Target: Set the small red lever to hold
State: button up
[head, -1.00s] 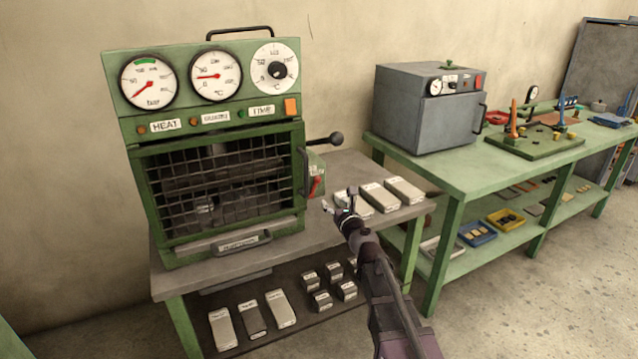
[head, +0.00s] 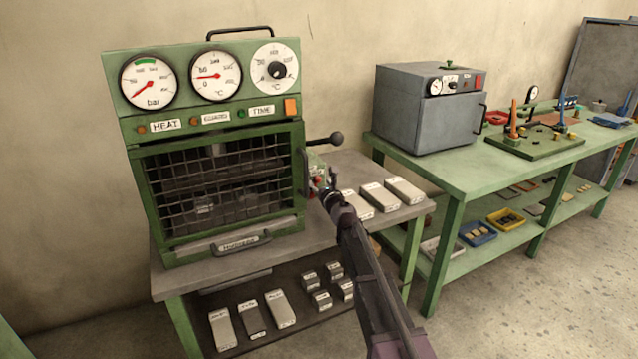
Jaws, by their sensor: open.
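The small red lever (head: 319,182) is on the right side of the green press machine (head: 128,129), below the long black-knobbed lever (head: 325,140). My gripper (head: 326,183) is open at the red lever and hides most of it. I cannot tell whether the fingers touch it. The lever's setting and any marking beside it cannot be read.
The machine stands on a grey-topped bench (head: 330,234). Several metal blocks (head: 379,197) lie on it just right of my gripper, and more lie on the shelf below. A grey oven (head: 420,110) stands on a green table (head: 470,165) to the right.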

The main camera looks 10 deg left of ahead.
jog(key=shift+w+a, duration=0.3)
jog(key=shift+w, duration=0.25)
grip_shut()
jog(key=shift+d, duration=0.2)
